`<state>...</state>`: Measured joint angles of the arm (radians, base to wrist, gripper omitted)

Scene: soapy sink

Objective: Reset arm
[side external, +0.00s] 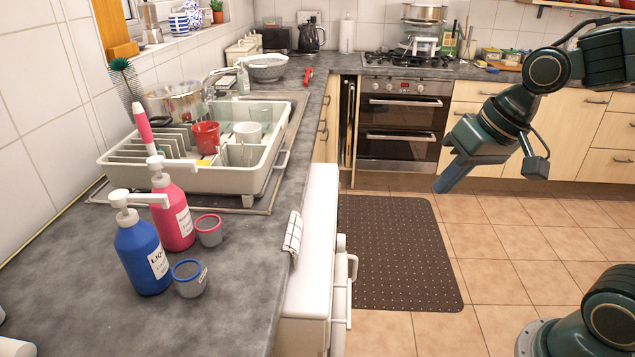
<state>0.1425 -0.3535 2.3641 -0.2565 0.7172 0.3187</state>
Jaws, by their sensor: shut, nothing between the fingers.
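My gripper (446,184) hangs in the open space right of the counter, above the tiled floor and in front of the oven. It points down and to the left, with its fingers shut and nothing held. It is well apart from the counter and everything on it. My arm reaches in from the right side of the view.
The grey counter (90,275) holds a blue pump bottle (142,250), a pink pump bottle (172,215), two small cups (189,279) (208,231) and a white dish rack (180,178) with mugs. An oven (402,125) stands behind. The floor over the dark mat (395,255) is clear.

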